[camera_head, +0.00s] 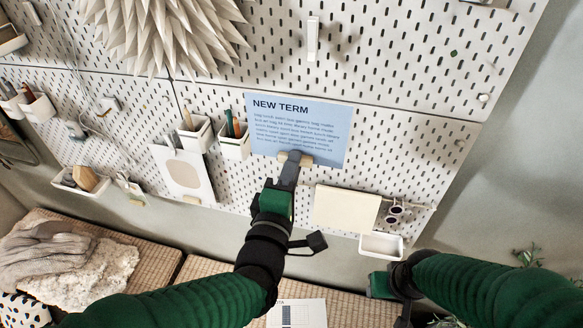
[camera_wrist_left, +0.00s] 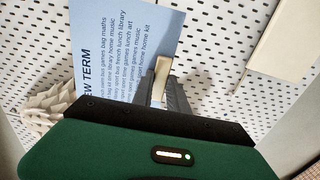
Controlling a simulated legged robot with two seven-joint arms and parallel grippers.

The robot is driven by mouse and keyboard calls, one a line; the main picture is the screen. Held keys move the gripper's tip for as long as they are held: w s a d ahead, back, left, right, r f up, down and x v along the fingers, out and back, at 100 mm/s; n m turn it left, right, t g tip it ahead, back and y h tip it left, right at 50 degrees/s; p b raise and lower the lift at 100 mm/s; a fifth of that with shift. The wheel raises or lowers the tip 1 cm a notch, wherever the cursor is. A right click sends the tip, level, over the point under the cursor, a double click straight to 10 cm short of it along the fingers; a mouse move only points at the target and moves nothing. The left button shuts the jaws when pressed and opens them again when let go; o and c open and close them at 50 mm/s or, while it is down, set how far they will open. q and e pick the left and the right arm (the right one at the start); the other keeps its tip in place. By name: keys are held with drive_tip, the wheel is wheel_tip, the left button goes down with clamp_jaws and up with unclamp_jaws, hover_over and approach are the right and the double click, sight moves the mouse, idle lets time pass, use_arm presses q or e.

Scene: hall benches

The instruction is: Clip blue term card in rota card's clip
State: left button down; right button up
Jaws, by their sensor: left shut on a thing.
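The blue term card (camera_head: 299,130), headed "NEW TERM", stands in front of the pegboard, slightly tilted. It also fills the upper left of the left wrist view (camera_wrist_left: 125,40). A small wooden piece (camera_head: 306,159) sits at its lower edge; it shows between the fingers in the left wrist view (camera_wrist_left: 161,72). My left gripper (camera_head: 290,168) is shut at this wooden piece and the card's lower edge. The gap between card and board cannot be judged. A sheet ending in "TA" (camera_head: 308,314), likely the rota card, lies low in view, partly behind my left arm. I cannot identify its clip. My right gripper (camera_head: 380,285) is low right; its fingers cannot be made out.
White pegboard (camera_head: 400,75) fills the back. Cups with pencils (camera_head: 235,146), a white card (camera_head: 183,172), a cream panel (camera_head: 345,208), sunglasses (camera_head: 396,212) and a white bin (camera_head: 381,246) hang around the blue card. Woven bench cushions (camera_head: 215,272) and blankets (camera_head: 65,262) lie below.

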use_arm(q)
drive_tip(key=w, duration=0.2)
drive_tip(key=w+b, duration=0.1)
drive_tip(key=w, duration=0.1)
drive_tip(key=w+d+b, duration=0.1)
drive_tip(key=w, duration=0.1)
drive_tip(key=shift+w+f, duration=0.3)
drive_tip(key=shift+w, duration=0.3)
drive_tip(key=w+d+b, duration=0.1)
drive_tip(key=w, duration=0.5)
drive_tip(key=shift+d+b, duration=0.2)
drive_tip(key=shift+b, duration=0.2)
use_arm(e)
drive_tip(key=x, duration=0.5)
drive_tip(key=shift+w, duration=0.1)
use_arm(q)
drive_tip(key=shift+w, duration=0.25)
use_arm(e)
drive_tip(key=shift+w, duration=0.1)
use_arm(q)
drive_tip(key=shift+s, duration=0.15)
drive_tip(key=shift+b, duration=0.35)
use_arm(e)
drive_tip(key=shift+f, duration=0.35)
